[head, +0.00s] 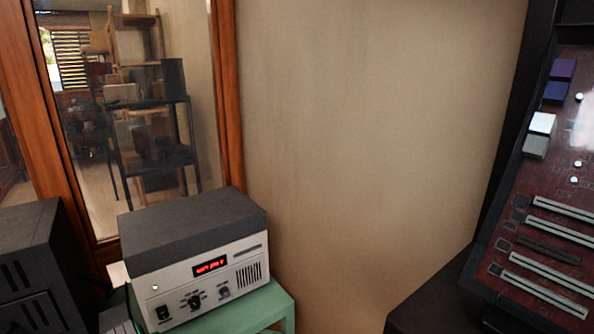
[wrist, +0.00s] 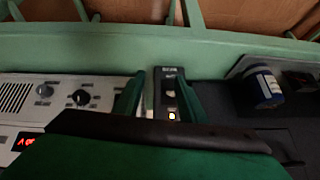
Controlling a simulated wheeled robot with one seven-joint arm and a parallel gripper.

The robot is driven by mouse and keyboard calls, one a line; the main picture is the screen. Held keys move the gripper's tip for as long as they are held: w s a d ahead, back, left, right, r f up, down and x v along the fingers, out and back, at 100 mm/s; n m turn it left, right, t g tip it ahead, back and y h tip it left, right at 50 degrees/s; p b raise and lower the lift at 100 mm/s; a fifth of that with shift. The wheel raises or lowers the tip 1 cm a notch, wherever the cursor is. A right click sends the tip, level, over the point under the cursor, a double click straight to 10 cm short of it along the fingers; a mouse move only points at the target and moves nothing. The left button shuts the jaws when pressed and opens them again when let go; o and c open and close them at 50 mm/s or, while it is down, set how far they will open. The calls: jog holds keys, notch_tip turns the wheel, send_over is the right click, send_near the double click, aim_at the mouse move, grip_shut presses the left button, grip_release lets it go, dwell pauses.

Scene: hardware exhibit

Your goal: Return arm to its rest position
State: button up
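My gripper (wrist: 160,98) shows in the wrist view, with its two green fingers apart. Between and beyond them is a small dark box (wrist: 169,88) with a row of buttons, one lit yellow. I cannot tell whether a finger touches the box. I see nothing clearly held. My arm and gripper are not visible in the head view.
A white instrument with a dark top and red display (head: 212,267) stands on a green table (head: 268,308); its knobbed panel (wrist: 62,92) is left of my fingers. A blue cylinder (wrist: 262,85) is right. A tilted circuit-board panel (head: 545,225) stands right; bare wall lies between.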

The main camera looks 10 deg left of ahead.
jog(key=s+d+f+m+t+y, duration=0.15)
jog(key=d+f+m+t, duration=0.25)
jog(key=d+f, duration=1.45)
jog(key=s+d+m+t+h, duration=0.15)
jog(key=s+d, duration=0.25)
jog(key=d, duration=0.4)
jog(key=s+d+m+t+h, duration=0.1)
jog(key=s+d+m+t, duration=0.1)
jog(key=s+d, duration=0.5)
jog(key=s+d+r+t+h, duration=0.2)
jog(key=s+d+r, duration=0.4)
jog(key=s+d, duration=0.1)
jog(key=s+d+r+m+t+h, duration=0.1)
jog(key=s+d+r+t+h, duration=0.1)
jog(key=s+d+r, duration=0.4)
jog(key=s+d, duration=0.1)
jog(key=d, duration=0.3)
jog(key=shift+s+r, duration=0.2)
jog(key=shift+s, duration=0.1)
jog(key=shift+d+m, duration=0.1)
jog(key=shift+m, duration=0.15)
jog(key=shift+c, duration=0.9)
